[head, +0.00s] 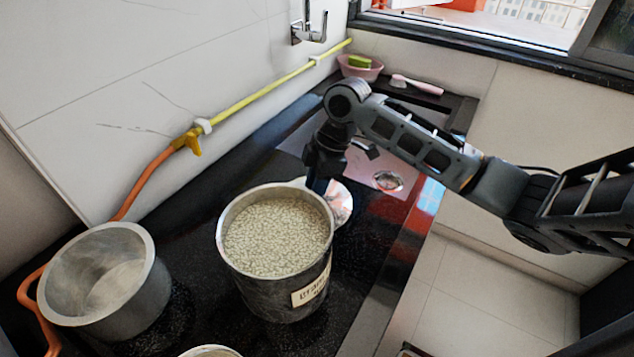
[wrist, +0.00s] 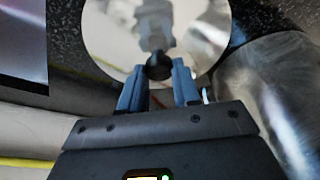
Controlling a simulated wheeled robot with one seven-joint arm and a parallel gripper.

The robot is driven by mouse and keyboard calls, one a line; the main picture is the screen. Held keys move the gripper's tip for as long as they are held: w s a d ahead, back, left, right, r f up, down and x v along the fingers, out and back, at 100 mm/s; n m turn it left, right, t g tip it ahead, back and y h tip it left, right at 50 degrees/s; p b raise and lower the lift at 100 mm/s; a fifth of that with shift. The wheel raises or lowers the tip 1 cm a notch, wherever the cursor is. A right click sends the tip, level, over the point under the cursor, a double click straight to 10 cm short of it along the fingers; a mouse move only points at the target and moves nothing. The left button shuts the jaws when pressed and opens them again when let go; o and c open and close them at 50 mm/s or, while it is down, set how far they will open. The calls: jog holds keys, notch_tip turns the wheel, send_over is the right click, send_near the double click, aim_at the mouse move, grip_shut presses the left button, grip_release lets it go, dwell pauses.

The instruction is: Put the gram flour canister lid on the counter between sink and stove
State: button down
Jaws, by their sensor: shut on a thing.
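The lid is a shiny round metal disc (head: 342,202) with a black knob. In the head view it shows just behind the canister, partly hidden by the canister's rim and my gripper (head: 318,184). In the wrist view the lid (wrist: 112,35) fills the upper middle, and my gripper (wrist: 158,76) is shut on its black knob, one finger on each side. The labelled gram flour canister (head: 262,295) stands open on the black counter (head: 205,205), full of pale grains. I cannot tell whether the lid touches the counter.
An empty metal pot (head: 135,290) stands at the left, near the orange gas hose (head: 150,180). The sink (head: 372,165) lies beyond the lid. A pink bowl (head: 345,68) and a brush (head: 415,86) sit at the far end. Another rim (head: 210,352) shows at the bottom edge.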

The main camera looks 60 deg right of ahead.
jog(key=c, duration=0.8)
grip_release()
jog(key=v, duration=1.2)
jog(key=shift+r+b, duration=0.2)
jog(key=shift+b, duration=0.15)
